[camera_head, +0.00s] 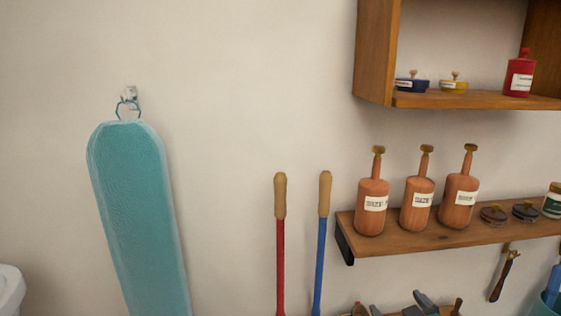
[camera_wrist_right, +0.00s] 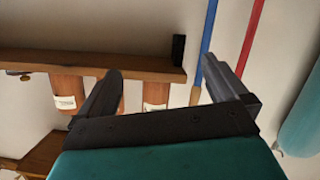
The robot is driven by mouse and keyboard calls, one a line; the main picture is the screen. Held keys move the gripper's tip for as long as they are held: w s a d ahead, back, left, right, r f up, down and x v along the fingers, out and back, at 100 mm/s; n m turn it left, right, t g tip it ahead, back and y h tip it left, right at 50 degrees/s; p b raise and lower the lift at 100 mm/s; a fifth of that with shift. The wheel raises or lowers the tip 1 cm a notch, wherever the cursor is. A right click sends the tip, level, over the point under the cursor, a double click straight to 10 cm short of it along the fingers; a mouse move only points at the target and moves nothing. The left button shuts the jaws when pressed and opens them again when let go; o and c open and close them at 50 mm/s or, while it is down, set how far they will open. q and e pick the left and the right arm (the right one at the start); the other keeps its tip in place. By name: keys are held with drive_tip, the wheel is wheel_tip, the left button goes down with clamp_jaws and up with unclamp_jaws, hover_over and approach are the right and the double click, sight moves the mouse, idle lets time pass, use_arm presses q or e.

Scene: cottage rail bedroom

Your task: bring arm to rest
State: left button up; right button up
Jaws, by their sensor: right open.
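My right gripper (camera_wrist_right: 162,66) shows in the right wrist view, its two dark fingers spread apart with nothing held between them. The wrist picture is upside down. Behind the fingers are the wooden shelf (camera_wrist_right: 145,66) and orange-brown bottles (camera_wrist_right: 68,93), with no visible contact. In the head view I cannot clearly make out the right gripper. My left gripper is not in view.
In the head view, the shelf (camera_head: 400,240) carries several bottles (camera_head: 417,204) and tins, below a wall cabinet (camera_head: 372,50). Red (camera_head: 280,260) and blue (camera_head: 320,260) poles stand left of it. A teal ironing board (camera_head: 140,220) hangs on the wall. Grey objects (camera_head: 425,302) show low down.

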drive_tip(key=s+a+f+g, duration=0.2)
drive_tip(key=s+a+f, duration=0.2)
drive_tip(key=s, duration=0.8)
drive_tip(key=s+a+f+m+g+y, duration=0.1)
drive_tip(key=s+a+f, duration=0.3)
drive_tip(key=s, duration=0.8)
wheel_tip(320, 180, down, 3)
drive_tip(key=shift+r+g, duration=0.2)
drive_tip(key=shift+g, duration=0.3)
drive_tip(key=shift+a, duration=0.1)
